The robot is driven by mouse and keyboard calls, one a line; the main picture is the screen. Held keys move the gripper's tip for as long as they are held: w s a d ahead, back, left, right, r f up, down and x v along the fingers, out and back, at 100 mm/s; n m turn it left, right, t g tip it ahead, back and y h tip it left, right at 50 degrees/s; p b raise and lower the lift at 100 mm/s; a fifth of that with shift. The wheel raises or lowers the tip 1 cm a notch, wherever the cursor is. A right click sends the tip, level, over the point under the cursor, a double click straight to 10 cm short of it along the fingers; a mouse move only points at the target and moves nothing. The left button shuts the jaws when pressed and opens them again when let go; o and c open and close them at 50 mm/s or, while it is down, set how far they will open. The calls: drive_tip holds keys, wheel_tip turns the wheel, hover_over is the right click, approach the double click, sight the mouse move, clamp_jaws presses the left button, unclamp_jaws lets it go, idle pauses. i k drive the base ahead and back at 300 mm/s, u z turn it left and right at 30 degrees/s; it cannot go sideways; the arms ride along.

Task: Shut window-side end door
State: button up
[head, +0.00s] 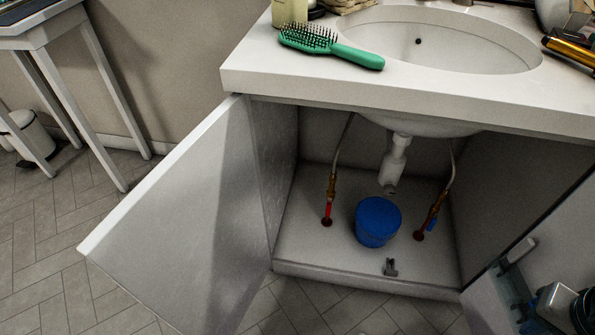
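The vanity cabinet under the basin has two end doors, both standing open. The left door (185,225) is swung wide out toward the lower left, hinged at the cabinet's left side. The right door (560,235) is cut off by the right edge of the view, with a small pale handle (516,252) on it. No window is in view, so I cannot tell which door is on the window side. My gripper (512,300) is at the lower right, close in front of the right door, partly cut off. I cannot tell whether it touches the door or how its fingers stand.
Inside the cabinet are a blue tub (377,222), the drain pipe (394,165) and two supply hoses. A small catch (390,267) stands at the cabinet's front edge. A green hairbrush (330,45) lies on the countertop (300,75). A table (50,30) stands at the left; tiled floor between is clear.

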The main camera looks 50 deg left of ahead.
sight(188, 243)
drive_tip(key=z, duration=1.05)
drive_tip(key=k, duration=2.15)
drive_tip(key=u, duration=1.7)
